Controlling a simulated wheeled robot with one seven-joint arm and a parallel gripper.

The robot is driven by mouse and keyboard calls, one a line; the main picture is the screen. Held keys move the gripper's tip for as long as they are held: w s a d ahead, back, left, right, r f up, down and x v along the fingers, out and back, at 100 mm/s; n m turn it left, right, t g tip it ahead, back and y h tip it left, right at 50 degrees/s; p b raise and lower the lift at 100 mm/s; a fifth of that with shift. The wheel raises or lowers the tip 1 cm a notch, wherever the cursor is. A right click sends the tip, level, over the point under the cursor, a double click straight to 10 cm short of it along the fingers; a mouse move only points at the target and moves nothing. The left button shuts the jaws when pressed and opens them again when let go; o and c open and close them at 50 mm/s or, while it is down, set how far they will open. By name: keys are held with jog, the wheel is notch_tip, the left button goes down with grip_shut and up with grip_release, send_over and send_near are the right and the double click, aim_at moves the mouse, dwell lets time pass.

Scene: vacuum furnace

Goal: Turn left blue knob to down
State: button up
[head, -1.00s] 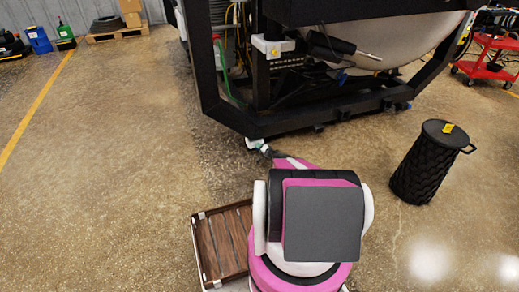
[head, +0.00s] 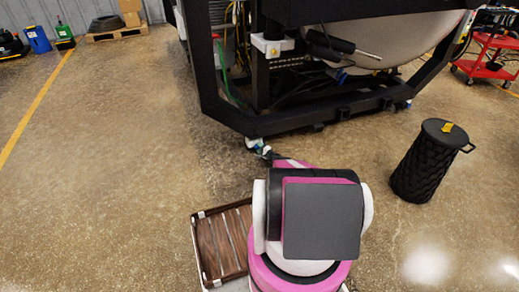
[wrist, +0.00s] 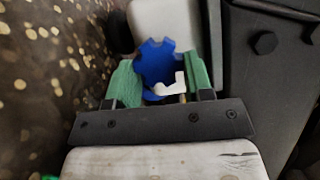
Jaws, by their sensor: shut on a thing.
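The blue knob (wrist: 155,62), with a notched rim, shows in the wrist view in front of a pale block. A small white piece (wrist: 172,86) lies across its lower right edge; I cannot tell how it is fixed. My gripper (wrist: 160,73) has its green fingers on either side of the knob and is shut on it. In the head view my gripper (head: 259,147) is small at the low front corner of the black furnace frame (head: 236,121). There the knob is too small to make out clearly, so its turn is hard to read.
A dark bolted beam (wrist: 262,70) runs close to the right of my gripper in the wrist view. A black ribbed bin (head: 418,170) stands on the floor to the right, and a red cart (head: 487,60) stands farther back. The floor at left is open.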

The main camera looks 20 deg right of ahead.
dwell(0.3)
jog(key=o, duration=0.9)
jog(key=shift+s+d, duration=0.1)
